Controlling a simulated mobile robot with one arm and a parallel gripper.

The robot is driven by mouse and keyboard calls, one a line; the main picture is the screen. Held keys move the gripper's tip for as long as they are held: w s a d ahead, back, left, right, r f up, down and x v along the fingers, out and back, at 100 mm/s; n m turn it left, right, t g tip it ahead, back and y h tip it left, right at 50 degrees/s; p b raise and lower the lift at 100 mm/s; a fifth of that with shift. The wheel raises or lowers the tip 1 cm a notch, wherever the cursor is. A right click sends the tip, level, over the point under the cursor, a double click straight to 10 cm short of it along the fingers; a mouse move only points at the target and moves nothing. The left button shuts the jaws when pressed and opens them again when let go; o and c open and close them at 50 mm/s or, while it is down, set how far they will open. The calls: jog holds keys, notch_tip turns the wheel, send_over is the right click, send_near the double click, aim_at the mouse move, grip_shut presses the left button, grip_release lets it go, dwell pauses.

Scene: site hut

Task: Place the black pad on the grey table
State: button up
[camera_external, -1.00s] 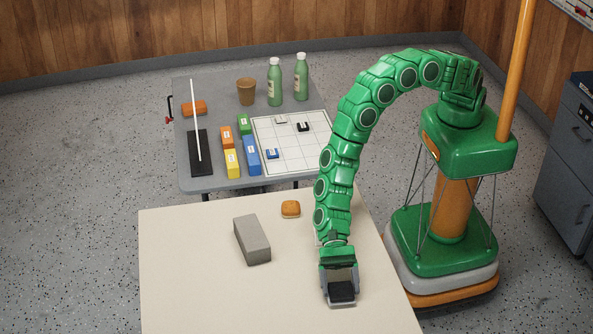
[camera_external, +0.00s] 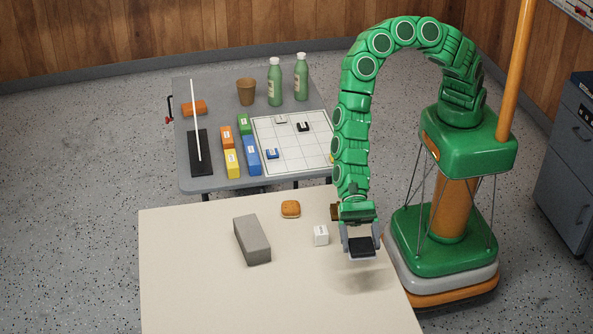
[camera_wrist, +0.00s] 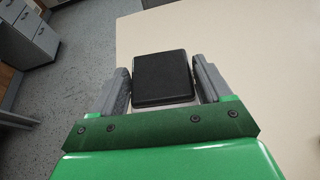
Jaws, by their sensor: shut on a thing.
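The black pad (camera_external: 362,247) is a flat, dark square held between the fingers of my gripper (camera_external: 361,243). It is raised above the right side of the cream table (camera_external: 190,290), with a soft shadow below. In the wrist view the pad (camera_wrist: 162,77) fills the space between the two grey fingers of my gripper (camera_wrist: 163,85). The grey table (camera_external: 184,186) stands behind the cream one, with bare strips along its front edge and around its objects.
On the cream table are a grey block (camera_external: 252,240), an orange-brown bun-like item (camera_external: 290,209) and a white cube (camera_external: 321,235). The grey table holds a white grid board (camera_external: 290,160), coloured boxes (camera_external: 232,163), a black base with a white rod (camera_external: 200,165), a cup (camera_external: 246,92) and green bottles (camera_external: 275,82).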

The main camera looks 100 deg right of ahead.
jog(key=shift+s+d+r, duration=0.6)
jog(key=shift+s+d, duration=0.25)
jog(key=shift+s, duration=0.15)
jog(key=shift+s+d+r, duration=0.6)
jog(key=shift+s+d, duration=0.25)
jog(key=shift+s, duration=0.1)
